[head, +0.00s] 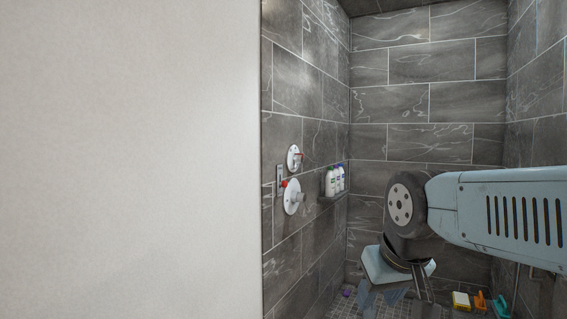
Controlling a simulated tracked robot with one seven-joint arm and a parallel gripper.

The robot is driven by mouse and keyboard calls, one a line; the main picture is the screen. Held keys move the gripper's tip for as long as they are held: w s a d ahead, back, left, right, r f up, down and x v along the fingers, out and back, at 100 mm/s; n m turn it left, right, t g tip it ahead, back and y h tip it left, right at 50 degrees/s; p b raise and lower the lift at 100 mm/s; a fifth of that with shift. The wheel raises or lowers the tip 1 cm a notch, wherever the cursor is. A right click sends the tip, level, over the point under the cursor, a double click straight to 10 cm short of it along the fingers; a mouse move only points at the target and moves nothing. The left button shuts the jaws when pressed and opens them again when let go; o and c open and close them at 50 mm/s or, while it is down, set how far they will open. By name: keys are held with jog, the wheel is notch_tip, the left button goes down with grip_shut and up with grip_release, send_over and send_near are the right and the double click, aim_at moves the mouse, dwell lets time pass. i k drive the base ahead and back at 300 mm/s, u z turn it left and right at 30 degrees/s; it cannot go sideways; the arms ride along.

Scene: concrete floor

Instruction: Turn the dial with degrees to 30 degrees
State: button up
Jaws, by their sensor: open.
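Two round white dials are on the grey tiled left wall of the shower. The lower dial (292,198) is larger, with a grey knob and a red part at its upper left. No degree marks can be read on either from here. My gripper (396,296) hangs low at the right of the dials, pointing down, open and empty. It is well apart from both dials.
White bottles (334,182) stand on a small wall shelf (328,199) right of the dials. A pale wall (130,160) fills the left side. The space before the dials looks clear.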

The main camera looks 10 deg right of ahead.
aim_at(299, 158)
jog(key=z, duration=0.2)
jog(key=i, duration=0.85)
jog(key=u, duration=0.1)
